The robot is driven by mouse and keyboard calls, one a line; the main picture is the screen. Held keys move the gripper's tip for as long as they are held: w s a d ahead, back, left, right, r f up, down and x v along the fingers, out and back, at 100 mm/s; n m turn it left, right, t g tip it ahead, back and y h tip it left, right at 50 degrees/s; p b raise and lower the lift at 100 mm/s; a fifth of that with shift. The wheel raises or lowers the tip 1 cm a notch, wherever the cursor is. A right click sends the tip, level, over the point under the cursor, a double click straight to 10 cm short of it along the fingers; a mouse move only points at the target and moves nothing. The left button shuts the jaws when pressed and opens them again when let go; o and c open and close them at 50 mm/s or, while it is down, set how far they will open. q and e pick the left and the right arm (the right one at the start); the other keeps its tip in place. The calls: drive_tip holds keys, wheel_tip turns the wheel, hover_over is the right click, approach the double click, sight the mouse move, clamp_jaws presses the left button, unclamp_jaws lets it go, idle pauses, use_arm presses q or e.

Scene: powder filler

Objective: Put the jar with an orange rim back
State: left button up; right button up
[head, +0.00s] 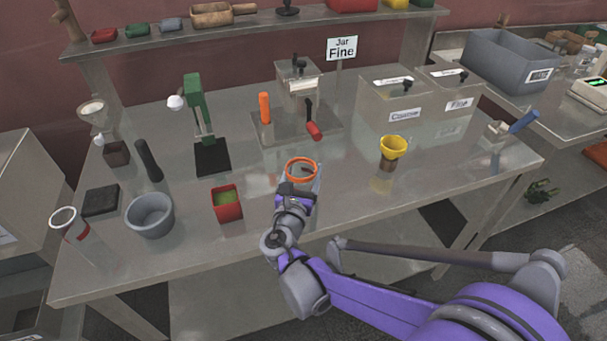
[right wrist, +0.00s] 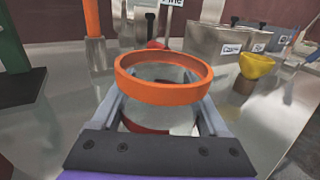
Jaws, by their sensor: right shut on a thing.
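The jar with an orange rim (head: 302,167) is at the middle of the metal table, held by my right gripper (head: 301,182). In the right wrist view the orange rim (right wrist: 163,77) fills the space between the two grey fingers, which are shut on the jar's clear body. The jar looks upright. Whether its base touches the table is hidden. My left gripper is not in view.
Left of the jar are a red square container (head: 227,204), a grey bowl (head: 149,215) and a green press (head: 196,110). A yellow funnel (head: 393,147) stands to the right. Metal bins labelled Coarse (head: 404,115) and Fine (head: 458,104) stand behind it. A shelf (head: 150,41) runs along the back.

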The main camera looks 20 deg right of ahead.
drive_tip(key=shift+f, duration=0.35)
drive_tip(key=shift+f, duration=0.15)
drive_tip(key=o, duration=1.4)
drive_tip(key=shift+r, duration=0.3)
drive_tip(key=v, duration=1.2)
drive_tip(key=shift+f, duration=0.15)
